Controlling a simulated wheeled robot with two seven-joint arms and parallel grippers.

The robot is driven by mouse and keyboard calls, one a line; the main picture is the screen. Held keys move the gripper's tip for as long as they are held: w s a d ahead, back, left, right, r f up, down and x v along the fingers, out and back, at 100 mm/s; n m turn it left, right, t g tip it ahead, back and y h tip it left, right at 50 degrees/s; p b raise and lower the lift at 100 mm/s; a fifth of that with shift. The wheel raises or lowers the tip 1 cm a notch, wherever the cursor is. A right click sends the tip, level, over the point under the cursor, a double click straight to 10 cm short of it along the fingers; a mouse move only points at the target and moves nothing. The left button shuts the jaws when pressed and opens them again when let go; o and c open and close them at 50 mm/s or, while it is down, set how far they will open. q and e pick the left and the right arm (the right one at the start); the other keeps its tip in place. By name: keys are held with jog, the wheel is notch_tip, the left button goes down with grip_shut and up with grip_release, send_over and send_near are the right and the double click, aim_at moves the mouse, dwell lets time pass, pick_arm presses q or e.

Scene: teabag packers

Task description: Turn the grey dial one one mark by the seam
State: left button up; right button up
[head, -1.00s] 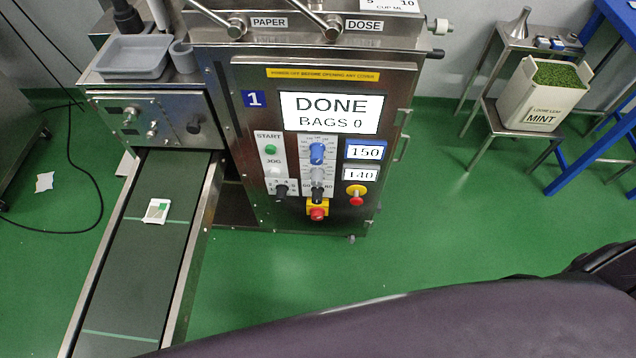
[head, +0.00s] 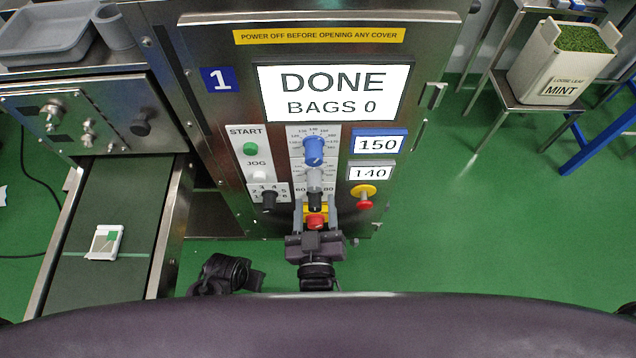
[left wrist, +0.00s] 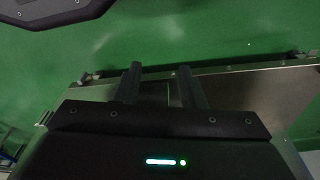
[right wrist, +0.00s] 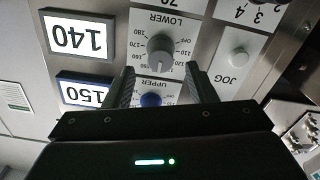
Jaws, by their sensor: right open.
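The grey dial (head: 314,180) is on the machine's front panel, below the blue dial (head: 314,151). In the right wrist view the grey dial (right wrist: 160,48), labelled LOWER, lies just beyond the fingertips, roughly between their lines. My right gripper (head: 315,208) is open in front of the lower panel; its fingers show apart in the right wrist view (right wrist: 159,70) and no grip on the dial is visible. The grey-framed display (head: 370,173) reads 140. My left gripper (left wrist: 160,80) is open and empty, with the green floor and a metal surface behind it.
A black knob (head: 315,201) and a red button (head: 315,221) sit below the grey dial. START, JOG and another black knob (head: 268,201) are to its left. A red-and-yellow switch (head: 364,196) is right. The blue-framed display (head: 379,144) reads 150. A conveyor (head: 100,205) stands left.

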aim_at(315, 190)
jog(key=shift+w, duration=2.65)
jog(key=c, duration=1)
